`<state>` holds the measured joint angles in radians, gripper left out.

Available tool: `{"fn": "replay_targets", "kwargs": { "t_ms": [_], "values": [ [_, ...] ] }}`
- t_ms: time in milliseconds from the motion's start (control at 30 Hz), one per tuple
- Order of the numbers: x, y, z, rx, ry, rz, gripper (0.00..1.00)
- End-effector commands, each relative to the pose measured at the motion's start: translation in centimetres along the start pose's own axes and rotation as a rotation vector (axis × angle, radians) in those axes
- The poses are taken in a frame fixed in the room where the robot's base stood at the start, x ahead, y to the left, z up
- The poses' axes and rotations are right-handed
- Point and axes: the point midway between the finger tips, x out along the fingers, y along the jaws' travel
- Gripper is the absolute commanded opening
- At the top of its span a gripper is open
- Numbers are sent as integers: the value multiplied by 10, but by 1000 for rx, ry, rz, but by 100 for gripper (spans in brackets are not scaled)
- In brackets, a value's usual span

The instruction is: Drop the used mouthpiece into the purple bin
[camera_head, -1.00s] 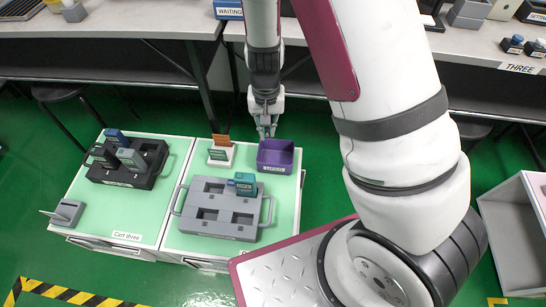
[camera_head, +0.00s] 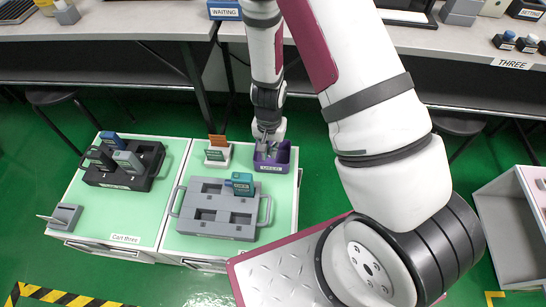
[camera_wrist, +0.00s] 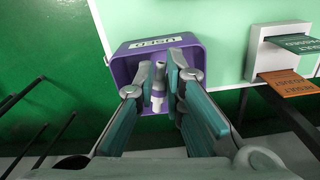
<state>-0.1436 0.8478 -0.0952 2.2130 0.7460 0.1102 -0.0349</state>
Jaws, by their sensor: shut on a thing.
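The purple bin (camera_head: 283,164), labelled USED, stands at the back right corner of the right cart; it also shows in the wrist view (camera_wrist: 122,76). My gripper (camera_head: 265,151) is at the bin's opening, over its left part in the head view. In the wrist view my gripper (camera_wrist: 158,85) is shut on the pale grey-white mouthpiece (camera_wrist: 158,92), which sits between the teal-padded fingers. The mouthpiece appears against the bin's interior; whether it touches the bin floor I cannot tell. In the head view the mouthpiece is too small to make out.
A white card holder (camera_head: 218,157) with green and orange cards stands just left of the bin. A grey tray (camera_head: 210,222) holding a teal-topped tester (camera_head: 240,183) lies in front. A black tray (camera_head: 125,177) is on the left cart. A bench (camera_head: 110,28) runs behind.

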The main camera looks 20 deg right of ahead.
Motion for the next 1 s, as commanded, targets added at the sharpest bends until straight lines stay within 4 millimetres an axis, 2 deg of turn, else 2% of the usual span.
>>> {"fn": "replay_targets", "kwargs": {
  "t_ms": [100,267,467,800,1000],
  "values": [
    [-19,5,-20,2,5,-4,0],
    [-28,11,-33,1,2,3,0],
    [-16,12,-33,2,1,4,0],
    [22,12,-33,3,1,4,0],
    [31,12,-33,2,2,4,0]
  ]
}}
